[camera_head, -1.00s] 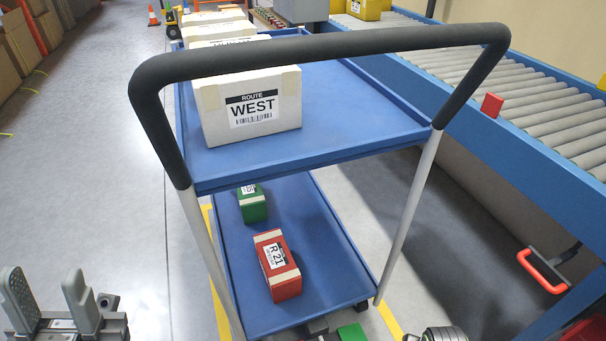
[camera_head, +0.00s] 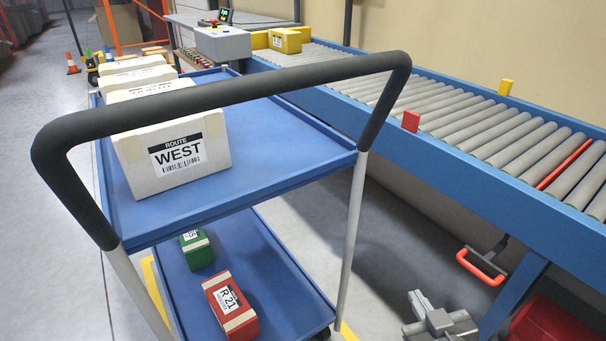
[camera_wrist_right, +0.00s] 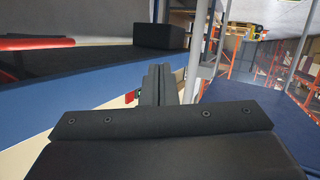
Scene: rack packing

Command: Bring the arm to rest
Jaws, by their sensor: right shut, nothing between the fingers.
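My right gripper (camera_head: 424,302) is at the bottom right of the head view, right of the cart and below the conveyor. In the right wrist view its two fingers (camera_wrist_right: 159,84) are together with nothing between them. My left gripper is out of view. The blue two-tier cart (camera_head: 285,150) stands in the middle with a dark push handle (camera_head: 235,85). A white box marked WEST (camera_head: 150,155) is on its top tier, with more white boxes behind it. A red box (camera_head: 230,304) and a green box (camera_head: 196,250) sit on its lower tier.
A roller conveyor (camera_head: 450,170) with a blue frame runs along the right. A red-orange handle (camera_head: 481,267) hangs below it, and a red bin (camera_head: 550,322) stands at the bottom right. The floor left of the cart is clear.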

